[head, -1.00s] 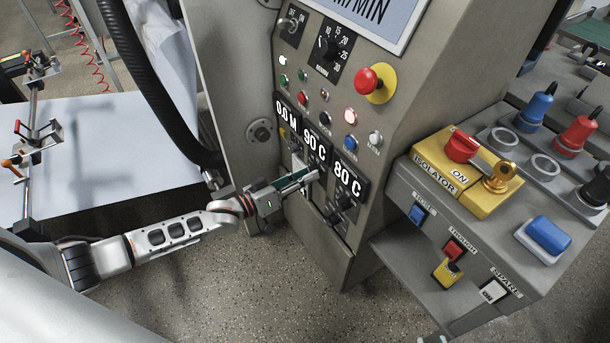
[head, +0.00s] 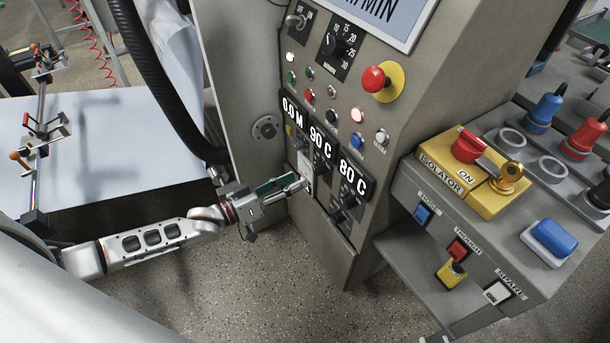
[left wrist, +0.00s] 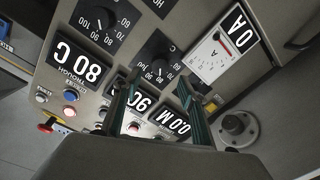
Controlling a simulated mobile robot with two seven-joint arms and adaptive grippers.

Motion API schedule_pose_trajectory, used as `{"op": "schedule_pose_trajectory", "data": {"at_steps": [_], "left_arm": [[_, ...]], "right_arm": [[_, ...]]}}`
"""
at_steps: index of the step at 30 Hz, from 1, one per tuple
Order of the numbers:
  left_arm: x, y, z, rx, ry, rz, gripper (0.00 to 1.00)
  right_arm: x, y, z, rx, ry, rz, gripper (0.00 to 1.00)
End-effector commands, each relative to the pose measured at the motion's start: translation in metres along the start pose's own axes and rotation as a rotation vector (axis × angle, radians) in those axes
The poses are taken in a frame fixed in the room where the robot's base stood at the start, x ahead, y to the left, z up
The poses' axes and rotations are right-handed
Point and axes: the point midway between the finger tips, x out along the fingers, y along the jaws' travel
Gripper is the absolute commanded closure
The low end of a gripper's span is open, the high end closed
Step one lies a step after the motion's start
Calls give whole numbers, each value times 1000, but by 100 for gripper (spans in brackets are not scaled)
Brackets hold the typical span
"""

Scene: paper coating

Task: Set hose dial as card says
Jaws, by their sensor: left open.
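The dials are on the grey panel's lower front. One black dial (head: 322,170) is below the 90 C display, another (head: 348,196) below the 80 C display, and a further dark knob (head: 338,215) is lower. The left wrist view shows two scaled dials upside down, the 90 C dial (left wrist: 157,67) and the 80 C dial (left wrist: 98,20). A dark plate (left wrist: 159,5) cut by the top edge seems to read "HO". My left gripper (head: 296,184) is open and empty before the panel, left of the dials. Its fingers (left wrist: 157,100) show apart. No card is recognisable.
A red emergency button (head: 374,79) and small lamps and buttons are above the displays. A white meter (left wrist: 220,48) is beside the 90 C dial. The yellow isolator box (head: 470,172) juts out at right. A black hose (head: 160,80) hangs behind my left arm.

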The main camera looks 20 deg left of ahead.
Motion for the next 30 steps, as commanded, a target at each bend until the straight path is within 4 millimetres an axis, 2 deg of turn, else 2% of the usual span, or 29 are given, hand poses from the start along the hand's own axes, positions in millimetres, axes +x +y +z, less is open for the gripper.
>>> {"op": "schedule_pose_trajectory", "data": {"at_steps": [3,10,30], "left_arm": [[-25,0,1,0,-2,-1,58],[-51,0,0,0,0,0,58],[-55,3,1,2,0,0,58]], "right_arm": [[0,0,0,0,0,0,76],[0,0,0,1,0,0,76],[0,1,-2,0,4,2,76]]}}
